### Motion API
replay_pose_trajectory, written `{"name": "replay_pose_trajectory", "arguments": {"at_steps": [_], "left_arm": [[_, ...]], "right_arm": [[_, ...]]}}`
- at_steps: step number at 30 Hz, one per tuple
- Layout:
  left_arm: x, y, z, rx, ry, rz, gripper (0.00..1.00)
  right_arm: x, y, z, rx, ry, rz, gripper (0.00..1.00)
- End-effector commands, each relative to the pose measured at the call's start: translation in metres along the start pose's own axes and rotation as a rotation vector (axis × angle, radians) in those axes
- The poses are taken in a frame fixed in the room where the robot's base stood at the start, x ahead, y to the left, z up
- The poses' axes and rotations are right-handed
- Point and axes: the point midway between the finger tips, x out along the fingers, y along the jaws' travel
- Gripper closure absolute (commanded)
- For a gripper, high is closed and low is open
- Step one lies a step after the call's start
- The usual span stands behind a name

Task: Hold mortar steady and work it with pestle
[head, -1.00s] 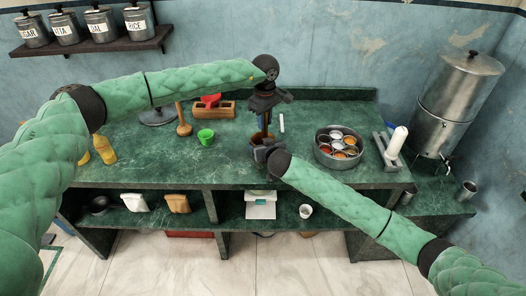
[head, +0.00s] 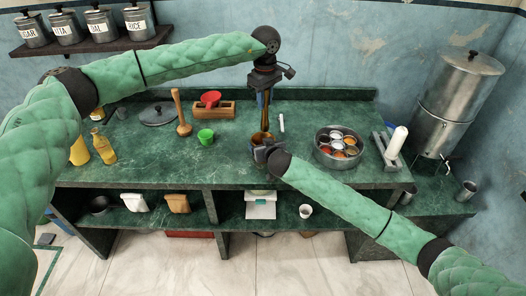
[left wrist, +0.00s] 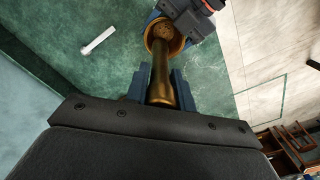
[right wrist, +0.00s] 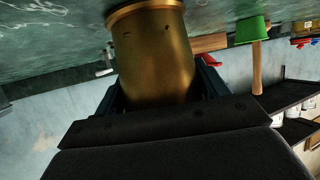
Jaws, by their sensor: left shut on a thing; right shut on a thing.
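The brass mortar (head: 258,137) stands on the green counter, and its body fills the right wrist view (right wrist: 155,55). My right gripper (head: 262,152) is shut on the mortar's side. My left gripper (head: 265,88) is above the mortar and shut on the brass pestle (head: 264,108), which points down, nearly upright. In the left wrist view the pestle (left wrist: 161,80) runs toward the mortar's mouth, where brown speckled contents (left wrist: 163,30) show. The pestle's lower end is at the mouth; I cannot tell how far inside it is.
A round spice tin (head: 325,158) stands to the right, with a white roll (head: 397,140) on a stand beyond it. A small white stick (head: 282,123) lies behind the mortar. A green cup (head: 205,136) and a wooden masher (head: 183,128) stand left.

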Motion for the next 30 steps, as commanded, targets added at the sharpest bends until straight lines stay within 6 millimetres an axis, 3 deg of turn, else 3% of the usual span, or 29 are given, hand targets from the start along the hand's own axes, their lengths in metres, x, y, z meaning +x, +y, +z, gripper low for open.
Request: {"name": "replay_pose_trajectory", "arguments": {"at_steps": [7,8,11,23,30], "left_arm": [[-0.003,0.000,0.000,0.000,0.000,0.000,1.00],[-0.003,0.000,0.000,0.000,0.000,0.000,1.00],[-0.003,0.000,0.000,0.000,0.000,0.000,1.00],[-0.002,0.000,0.000,-0.001,0.000,0.000,1.00],[-0.002,0.000,0.000,-0.001,0.000,0.000,1.00]], "right_arm": [[0.000,0.000,-0.001,0.000,0.001,0.000,0.63],[0.000,0.000,-0.001,0.000,0.001,0.000,0.23],[0.000,0.000,-0.001,0.000,0.001,0.000,0.03],[-0.005,0.000,0.001,0.001,0.000,0.000,0.01],[-0.041,0.000,0.001,0.001,0.000,-0.001,0.01]]}}
